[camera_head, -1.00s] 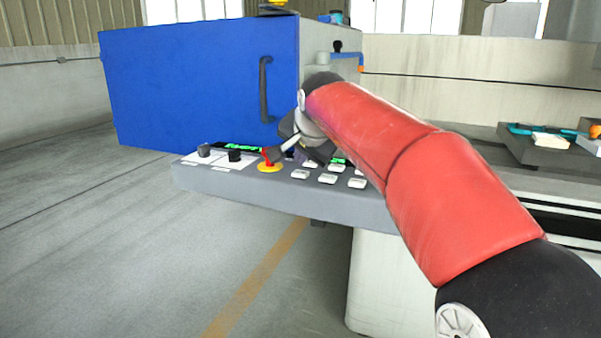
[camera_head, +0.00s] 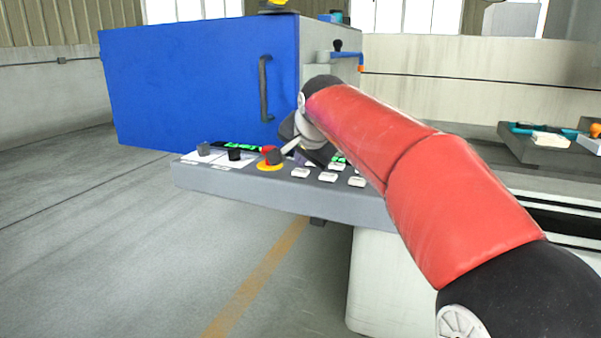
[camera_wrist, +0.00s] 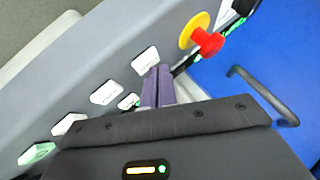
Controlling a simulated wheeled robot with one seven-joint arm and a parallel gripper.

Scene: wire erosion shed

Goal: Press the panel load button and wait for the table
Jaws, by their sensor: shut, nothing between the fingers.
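The grey control panel (camera_head: 290,193) juts out in front of the machine and carries several white buttons. Their labels are too small to read, so I cannot tell which one is load. In the wrist view, my gripper (camera_wrist: 158,80) is shut and empty, with its purple fingertips beside a white button (camera_wrist: 145,61); I cannot tell whether they touch it. Another white button (camera_wrist: 107,92) lies to the left, and a green-lit button (camera_wrist: 37,153) is at lower left. In the head view, my arm partly hides the panel and gripper.
A red emergency stop on a yellow base (camera_wrist: 207,42) is close to my fingertips. A blue cabinet door with a dark handle (camera_head: 264,88) stands behind the panel. A dark fixture with small items (camera_head: 545,155) is at right. The floor at left is clear.

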